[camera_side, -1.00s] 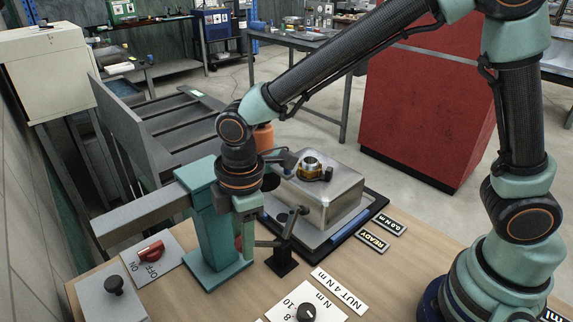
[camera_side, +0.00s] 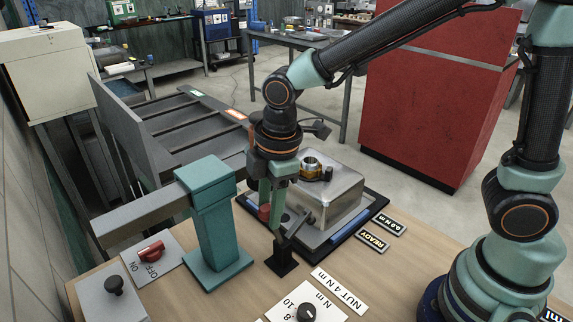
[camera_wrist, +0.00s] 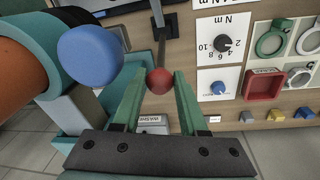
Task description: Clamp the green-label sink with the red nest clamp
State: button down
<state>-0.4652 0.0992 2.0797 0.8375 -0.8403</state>
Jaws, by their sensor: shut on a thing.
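The red ball knob (camera_wrist: 159,80) of the nest clamp sits between the green fingertips of my gripper (camera_wrist: 158,77) in the wrist view. My gripper is shut on it. In the side view my gripper (camera_side: 268,207) points down beside the nest, with the red knob (camera_side: 264,214) at its fingers. The clamp's dark post and lever (camera_side: 283,252) stand at the nest's front-left corner. A metal block-shaped sink (camera_side: 338,203) lies in the dark nest tray (camera_side: 343,238), with a brass-coloured fitting (camera_side: 311,164) on top. No green label shows on this sink. The block's left side is partly hidden.
A teal column (camera_side: 215,220) with a grey beam stands left of my gripper. Dark racks behind carry a green label (camera_side: 197,93) and an orange one (camera_side: 236,114). A READY plate (camera_side: 372,241) lies right of the nest. A blue ball (camera_wrist: 90,55) looms left in the wrist view.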

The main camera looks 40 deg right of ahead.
jog(key=shift+d, duration=0.7)
jog(key=shift+w, duration=0.1)
jog(key=shift+c, duration=2.3)
grip_release()
jog(key=shift+r, duration=0.15)
notch_tip(320, 180, up, 12)
jog(key=s, duration=0.1)
jog(key=shift+s+d, duration=0.2)
jog(key=shift+d, duration=0.1)
